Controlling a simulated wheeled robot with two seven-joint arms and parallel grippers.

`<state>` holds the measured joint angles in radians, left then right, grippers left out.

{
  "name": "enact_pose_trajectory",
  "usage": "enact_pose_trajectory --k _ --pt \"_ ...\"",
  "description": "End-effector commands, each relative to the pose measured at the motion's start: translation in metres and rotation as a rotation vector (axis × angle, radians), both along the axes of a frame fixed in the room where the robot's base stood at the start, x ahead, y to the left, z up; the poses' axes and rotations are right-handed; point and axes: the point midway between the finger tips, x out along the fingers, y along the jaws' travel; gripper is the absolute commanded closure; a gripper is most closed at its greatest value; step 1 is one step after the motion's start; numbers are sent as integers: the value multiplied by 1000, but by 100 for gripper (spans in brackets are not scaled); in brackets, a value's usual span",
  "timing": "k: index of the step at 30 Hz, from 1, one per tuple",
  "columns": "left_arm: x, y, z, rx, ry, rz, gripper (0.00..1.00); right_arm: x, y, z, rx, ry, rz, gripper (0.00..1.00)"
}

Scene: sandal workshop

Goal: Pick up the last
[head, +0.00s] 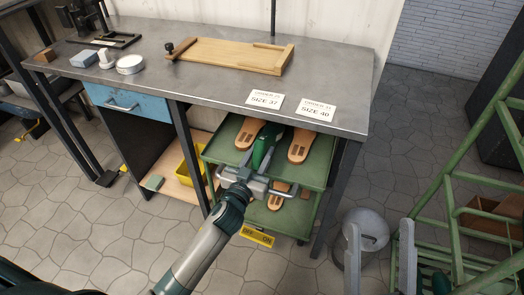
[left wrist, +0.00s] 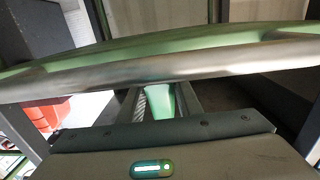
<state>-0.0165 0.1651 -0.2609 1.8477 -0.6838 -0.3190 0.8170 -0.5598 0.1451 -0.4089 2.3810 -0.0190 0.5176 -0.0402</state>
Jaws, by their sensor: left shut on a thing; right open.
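A dark green last (head: 263,146) is on the upper green tray (head: 315,176) of the rack under the workbench, between two tan wooden soles. My left gripper (head: 260,175) reaches in at the tray's front edge and is shut on the near end of the last. In the left wrist view, a green piece of the last (left wrist: 160,102) shows between my fingers; the rest is hidden behind the tray's rim (left wrist: 160,65). I cannot tell whether the last is clear of the tray. My right gripper (head: 379,228) is open and empty at the bottom right.
Tan soles (head: 301,146) lie close on either side; more are on the lower tray (head: 285,222). The workbench top (head: 215,88) overhangs the trays and bears cards reading SIZE 37 (head: 265,99) and SIZE 40 (head: 315,109). A yellow bin (head: 190,170) stands left. A green frame (head: 455,190) stands right.

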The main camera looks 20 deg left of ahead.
Motion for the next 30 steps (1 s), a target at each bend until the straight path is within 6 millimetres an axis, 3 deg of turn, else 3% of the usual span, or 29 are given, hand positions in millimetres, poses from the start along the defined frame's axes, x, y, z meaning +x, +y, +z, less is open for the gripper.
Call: enact_pose_trajectory --k 4,10,21,30 --pt "1 0 16 0 -5 -2 90 1 5 -3 -11 47 6 41" --pt "1 0 47 0 -7 -2 91 -8 23 -40 -62 248 47 41" --pt "-48 -39 78 -5 -5 -2 91 26 20 -90 -164 527 42 41" --pt "-81 -64 102 -4 -4 -1 91 34 15 -126 -223 712 43 41"
